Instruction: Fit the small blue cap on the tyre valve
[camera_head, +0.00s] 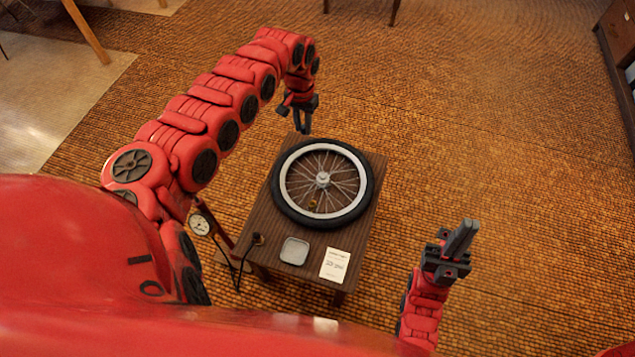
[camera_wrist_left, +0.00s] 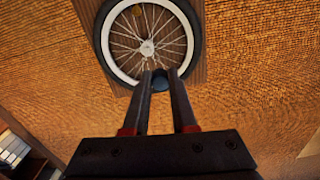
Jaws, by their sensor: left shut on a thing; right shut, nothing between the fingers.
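The wheel with its black tyre (camera_head: 366,200) lies flat on the small wooden table (camera_head: 258,210); the tyre also shows in the left wrist view (camera_wrist_left: 194,28). A small brass-coloured piece, probably the valve (camera_head: 313,204), is inside the rim on its near side; it also shows at the top of the left wrist view (camera_wrist_left: 137,10). My left gripper (camera_head: 302,130) is above the table's far edge, beyond the wheel and apart from the valve. In the left wrist view its fingertips (camera_wrist_left: 160,76) are shut on the small dark blue cap (camera_wrist_left: 160,84). My right gripper (camera_head: 463,238) is shut and empty, right of the table.
A grey square dish (camera_head: 294,251) and a white paper card (camera_head: 335,265) lie on the table's near part. A pump with a round gauge (camera_head: 199,224) stands at the table's left side, its dark hose reaching the table. The woven floor (camera_head: 500,130) right of the table is clear.

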